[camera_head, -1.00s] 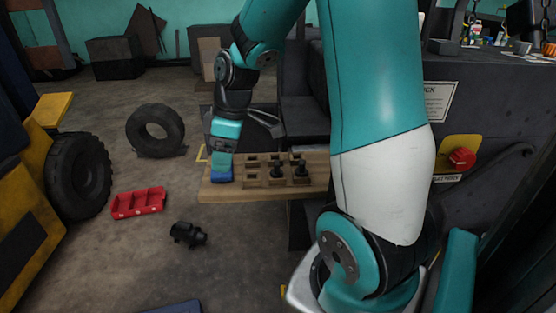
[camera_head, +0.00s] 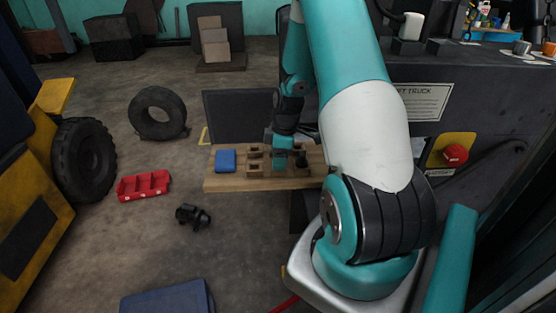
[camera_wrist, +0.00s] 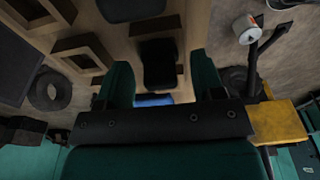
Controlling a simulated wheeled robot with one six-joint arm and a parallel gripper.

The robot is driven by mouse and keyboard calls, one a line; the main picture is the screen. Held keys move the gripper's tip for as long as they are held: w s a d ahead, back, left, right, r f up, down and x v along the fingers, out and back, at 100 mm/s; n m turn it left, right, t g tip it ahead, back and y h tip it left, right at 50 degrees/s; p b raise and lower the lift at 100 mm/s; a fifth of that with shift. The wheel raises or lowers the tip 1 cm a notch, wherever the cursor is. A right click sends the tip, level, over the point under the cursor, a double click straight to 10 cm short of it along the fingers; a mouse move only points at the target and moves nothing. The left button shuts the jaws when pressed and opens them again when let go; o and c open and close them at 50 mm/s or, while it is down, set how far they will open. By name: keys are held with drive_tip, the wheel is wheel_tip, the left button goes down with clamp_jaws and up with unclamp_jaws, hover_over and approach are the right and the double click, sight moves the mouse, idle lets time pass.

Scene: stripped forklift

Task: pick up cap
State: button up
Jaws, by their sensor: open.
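A wooden board with square sockets (camera_head: 232,184) stands in the middle of the head view. My gripper (camera_head: 281,163) points down over its middle. In the wrist view my open gripper (camera_wrist: 158,76) has its two teal fingers on either side of a dark piece (camera_wrist: 158,62), which looks apart from both. I cannot tell for sure that this piece is the cap. A second dark knob-like piece (camera_head: 302,160) stands just right of my gripper. A blue block (camera_head: 226,160) lies at the board's left end.
Empty sockets (camera_wrist: 82,54) lie left of my fingers in the wrist view. A red bin (camera_head: 143,186), a dark fitting (camera_head: 193,216) and a tyre (camera_head: 157,113) are on the floor at left. The dark forklift body (camera_head: 400,95) bounds the right side.

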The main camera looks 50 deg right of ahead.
clamp_jaws()
idle(0.4)
